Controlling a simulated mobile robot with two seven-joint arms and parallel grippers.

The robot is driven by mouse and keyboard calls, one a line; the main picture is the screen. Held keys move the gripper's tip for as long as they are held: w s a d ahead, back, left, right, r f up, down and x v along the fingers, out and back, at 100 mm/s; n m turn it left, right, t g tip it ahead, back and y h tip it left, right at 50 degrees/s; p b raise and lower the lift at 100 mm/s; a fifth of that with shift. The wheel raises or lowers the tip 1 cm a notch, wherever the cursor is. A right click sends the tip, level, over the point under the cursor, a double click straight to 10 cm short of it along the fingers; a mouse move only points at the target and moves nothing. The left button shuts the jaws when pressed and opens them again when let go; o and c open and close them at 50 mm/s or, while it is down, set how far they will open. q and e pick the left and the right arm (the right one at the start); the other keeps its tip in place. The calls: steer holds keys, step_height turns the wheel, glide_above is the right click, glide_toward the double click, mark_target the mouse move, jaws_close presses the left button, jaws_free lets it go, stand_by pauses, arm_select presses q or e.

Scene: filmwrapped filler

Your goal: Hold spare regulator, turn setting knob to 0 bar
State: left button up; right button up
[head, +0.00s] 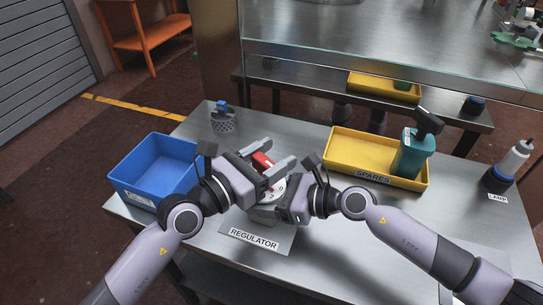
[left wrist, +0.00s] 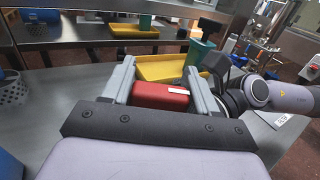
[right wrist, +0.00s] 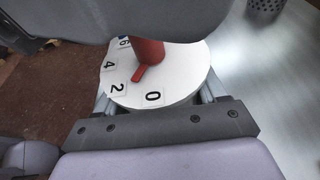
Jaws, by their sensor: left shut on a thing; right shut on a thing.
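The regulator shows as a white dial (right wrist: 180,88) marked 0, 2, 4 and 6, with a red knob (right wrist: 148,52) standing up from it. The knob's pointer lies toward the 2 side, away from the 0. My left gripper (head: 281,150) is shut on the red knob, which shows between its fingers in the left wrist view (left wrist: 160,97). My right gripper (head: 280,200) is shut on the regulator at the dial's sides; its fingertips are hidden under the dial. The regulator is above the plate labelled REGULATOR (head: 262,237); whether it touches is hidden.
A blue bin (head: 152,192) stands left on the steel table. A yellow SPARES tray (head: 352,172) with a teal bottle (head: 412,155) stands back right. A mesh cup (head: 223,122) is behind my left gripper, and a white bottle (head: 513,160) stands at the right edge.

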arm_select(q)
steer(key=shift+n+t+y, duration=0.5)
steer(key=shift+n+t, duration=0.1)
stand_by(0.3)
steer(key=o, duration=1)
steer(key=shift+a, duration=0.1)
steer(key=v, duration=1.2)
